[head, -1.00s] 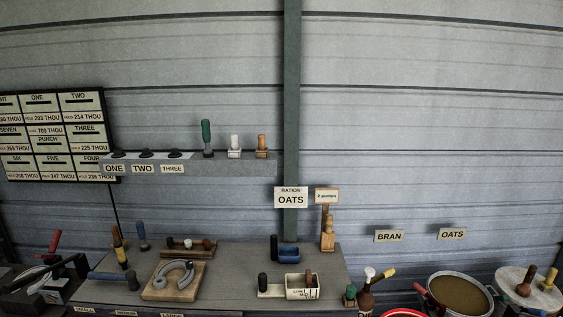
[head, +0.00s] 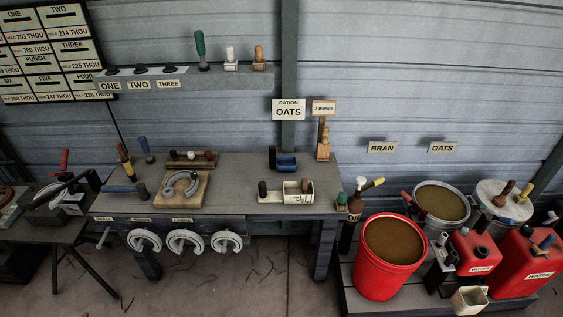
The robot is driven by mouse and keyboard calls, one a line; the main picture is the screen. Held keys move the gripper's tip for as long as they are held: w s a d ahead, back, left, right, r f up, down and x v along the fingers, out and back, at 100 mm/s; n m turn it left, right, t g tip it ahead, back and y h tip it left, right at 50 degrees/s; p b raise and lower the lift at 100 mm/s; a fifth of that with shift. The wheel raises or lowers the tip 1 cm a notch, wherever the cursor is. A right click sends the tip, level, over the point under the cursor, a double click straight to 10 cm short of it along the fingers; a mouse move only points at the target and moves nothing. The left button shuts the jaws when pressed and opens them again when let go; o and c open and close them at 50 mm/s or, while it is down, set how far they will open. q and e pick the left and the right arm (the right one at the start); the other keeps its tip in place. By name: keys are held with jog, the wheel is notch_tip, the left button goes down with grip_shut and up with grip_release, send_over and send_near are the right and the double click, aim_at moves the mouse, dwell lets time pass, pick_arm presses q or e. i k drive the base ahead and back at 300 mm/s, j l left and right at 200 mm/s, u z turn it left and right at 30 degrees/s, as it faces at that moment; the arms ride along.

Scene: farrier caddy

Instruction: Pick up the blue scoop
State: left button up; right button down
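A blue, scoop-like piece (head: 287,162) with a dark upright handle (head: 272,156) rests at the back right of the grey workbench (head: 235,169). It looks like the blue scoop, but it is small here and its exact shape is hard to tell. It stands behind a white box (head: 298,192) and left of a wooden stand (head: 323,147). Neither of my grippers shows in the head view.
A horseshoe (head: 181,184) lies on a wooden block mid-bench. A red bucket (head: 384,280), a grey tub (head: 438,222) and red water containers (head: 478,251) crowd the right. A narrow shelf (head: 190,82) hangs above. The bench front middle is fairly clear.

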aim_at(283, 164)
jog(key=i+j+u, duration=0.15)
jog(key=i, duration=0.35)
jog(key=i+j+u, duration=0.15)
jog(key=i+j, duration=0.15)
jog(key=i, duration=0.2)
jog(key=i+j+u, duration=0.2)
jog(key=i, duration=0.3)
jog(key=l, duration=0.1)
